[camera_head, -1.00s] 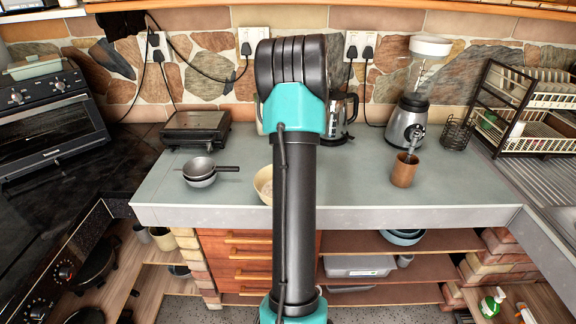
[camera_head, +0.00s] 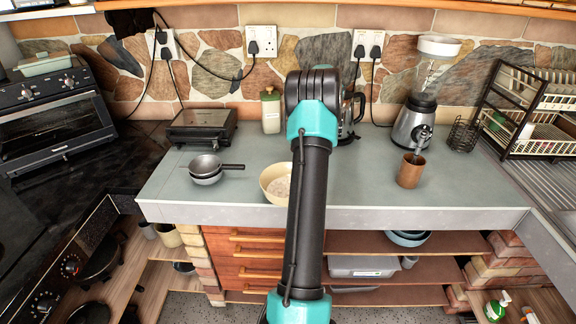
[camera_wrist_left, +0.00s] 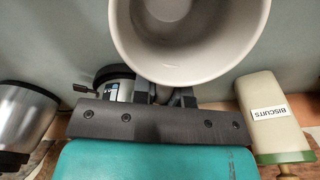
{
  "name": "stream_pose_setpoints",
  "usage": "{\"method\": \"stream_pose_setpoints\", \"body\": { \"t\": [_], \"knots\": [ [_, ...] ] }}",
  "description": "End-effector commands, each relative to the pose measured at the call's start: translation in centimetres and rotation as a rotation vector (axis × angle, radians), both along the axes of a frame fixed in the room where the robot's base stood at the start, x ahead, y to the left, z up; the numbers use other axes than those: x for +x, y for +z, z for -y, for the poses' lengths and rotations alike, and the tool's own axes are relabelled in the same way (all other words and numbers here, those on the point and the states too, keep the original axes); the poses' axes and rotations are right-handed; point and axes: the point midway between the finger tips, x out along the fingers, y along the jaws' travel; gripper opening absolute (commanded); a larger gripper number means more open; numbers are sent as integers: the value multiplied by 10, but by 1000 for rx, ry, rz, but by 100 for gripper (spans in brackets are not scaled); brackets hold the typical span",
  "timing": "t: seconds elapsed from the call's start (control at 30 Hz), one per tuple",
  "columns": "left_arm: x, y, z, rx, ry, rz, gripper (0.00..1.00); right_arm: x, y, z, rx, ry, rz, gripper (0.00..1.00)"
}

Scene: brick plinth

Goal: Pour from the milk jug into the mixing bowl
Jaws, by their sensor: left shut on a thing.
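The mixing bowl (camera_head: 277,185) is cream-coloured, stands near the counter's front edge and holds something pale; my arm hides its right side. In the left wrist view, a pale grey round vessel, which I take for the milk jug (camera_wrist_left: 222,62), fills the top middle with its open mouth and inside showing. My left gripper (camera_wrist_left: 165,97) is shut at the jug's rim side, the grip itself partly hidden. In the head view my arm hides the jug and gripper. My right gripper is in neither view.
A biscuits canister (camera_head: 271,111) stands behind the bowl; it also shows in the left wrist view (camera_wrist_left: 272,115). Stacked pans (camera_head: 205,170) and a grill (camera_head: 201,125) stand left. The counter's front right is clear.

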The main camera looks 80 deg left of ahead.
Motion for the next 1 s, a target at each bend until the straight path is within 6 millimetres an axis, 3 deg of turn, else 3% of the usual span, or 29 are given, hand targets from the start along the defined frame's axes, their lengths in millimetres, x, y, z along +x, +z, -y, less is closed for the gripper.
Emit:
{"method": "stream_pose_setpoints", "body": {
  "t": [0.4, 1.0],
  "knots": [
    [8, -33, -4, -62, -6, -48, 0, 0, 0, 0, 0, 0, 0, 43],
    [9, -36, -4, -67, -6, -52, 0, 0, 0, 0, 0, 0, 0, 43]
  ]
}}
